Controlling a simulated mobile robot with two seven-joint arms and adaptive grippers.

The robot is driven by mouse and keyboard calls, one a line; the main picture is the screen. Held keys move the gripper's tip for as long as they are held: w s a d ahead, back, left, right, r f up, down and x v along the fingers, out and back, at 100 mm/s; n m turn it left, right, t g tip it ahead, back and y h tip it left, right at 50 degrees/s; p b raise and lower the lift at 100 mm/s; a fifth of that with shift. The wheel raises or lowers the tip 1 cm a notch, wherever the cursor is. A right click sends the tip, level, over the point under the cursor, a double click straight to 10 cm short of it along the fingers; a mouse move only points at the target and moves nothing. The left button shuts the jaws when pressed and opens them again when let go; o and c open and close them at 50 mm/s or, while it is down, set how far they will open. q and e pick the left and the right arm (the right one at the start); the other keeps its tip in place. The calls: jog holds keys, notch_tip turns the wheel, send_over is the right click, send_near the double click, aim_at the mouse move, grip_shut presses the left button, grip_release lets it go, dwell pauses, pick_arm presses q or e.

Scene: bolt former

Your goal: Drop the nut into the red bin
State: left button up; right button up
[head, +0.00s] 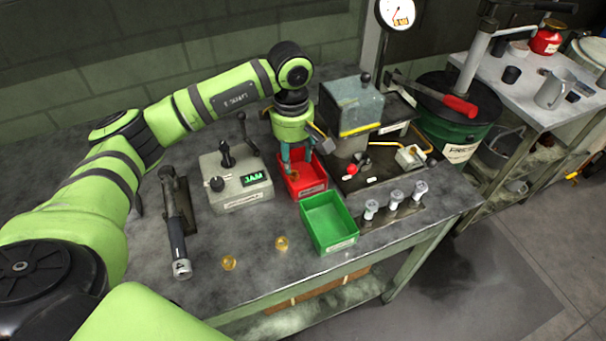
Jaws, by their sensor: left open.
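The red bin (314,187) stands near the middle of the bench, behind the green bin. My left gripper (294,166) points down over the red bin, with its fingers at the bin's opening. It is open. A small orange-brown piece, which looks like a nut (293,175), shows just below the fingertips inside the red bin's outline. I cannot tell whether it rests on the bin floor. Two brass-coloured nuts (229,263) (281,243) lie apart on the bench in front. My right gripper is not in view.
A green bin (328,222) stands directly in front of the red bin. A grey control box (236,182) with a "JAM" display is to the left. A torque-wrench-like tool (177,235) lies left. The bench's front is mostly clear.

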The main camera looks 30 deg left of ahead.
pick_arm(q)
jog(key=shift+r, duration=0.5)
notch_tip(320, 180, up, 11)
jog(key=shift+r, duration=0.1)
